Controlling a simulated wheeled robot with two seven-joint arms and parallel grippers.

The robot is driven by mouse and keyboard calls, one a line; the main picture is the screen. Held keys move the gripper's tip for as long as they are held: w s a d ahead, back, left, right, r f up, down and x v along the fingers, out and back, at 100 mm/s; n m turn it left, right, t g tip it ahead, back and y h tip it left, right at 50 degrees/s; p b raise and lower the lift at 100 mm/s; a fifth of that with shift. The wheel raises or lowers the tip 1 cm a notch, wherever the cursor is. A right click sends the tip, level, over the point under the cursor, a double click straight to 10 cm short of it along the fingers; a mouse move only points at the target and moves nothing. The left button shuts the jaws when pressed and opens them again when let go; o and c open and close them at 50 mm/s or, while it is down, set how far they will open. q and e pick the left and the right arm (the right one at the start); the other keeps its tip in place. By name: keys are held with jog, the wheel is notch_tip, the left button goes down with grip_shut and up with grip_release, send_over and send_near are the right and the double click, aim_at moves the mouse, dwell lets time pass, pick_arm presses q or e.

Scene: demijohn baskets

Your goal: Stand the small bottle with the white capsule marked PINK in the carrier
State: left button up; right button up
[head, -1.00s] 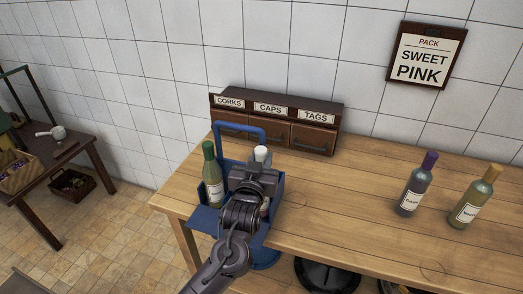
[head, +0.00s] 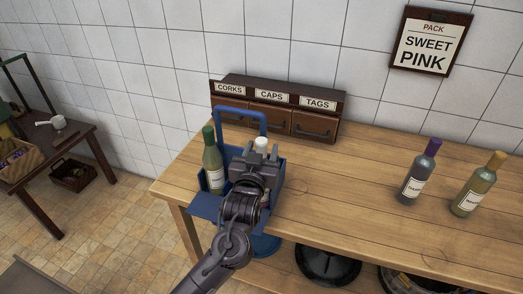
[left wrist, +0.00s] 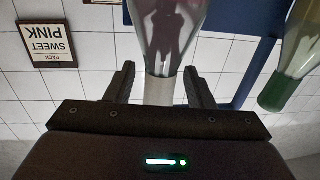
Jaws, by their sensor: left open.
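The bottle with the white capsule (head: 261,142) stands upright in the blue carrier (head: 206,208), mostly hidden behind my left gripper in the head view. My left gripper (head: 261,152) is open, its fingers on either side of the capsule. In the left wrist view, the white capsule (left wrist: 158,91) and pinkish glass body (left wrist: 165,35) show upside down between the spread fingers, with gaps on both sides. A green-capsuled bottle (head: 213,165) stands in the carrier's left part; it also shows in the left wrist view (left wrist: 285,75). The bottle's label is hidden.
A purple-capsuled bottle (head: 417,174) and a yellow-capsuled bottle (head: 478,185) stand on the wooden table (head: 345,200) at right. A drawer rack (head: 275,105) stands behind the carrier. A wall sign (head: 431,41) reads PACK SWEET PINK. The table between carrier and right bottles is clear.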

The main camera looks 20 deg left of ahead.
pick_arm(q)
jog(key=s+d+b, duration=0.1)
jog(key=s+b, duration=0.1)
jog(key=s, duration=1)
jog(key=shift+b, duration=0.4)
jog(key=shift+d, duration=0.1)
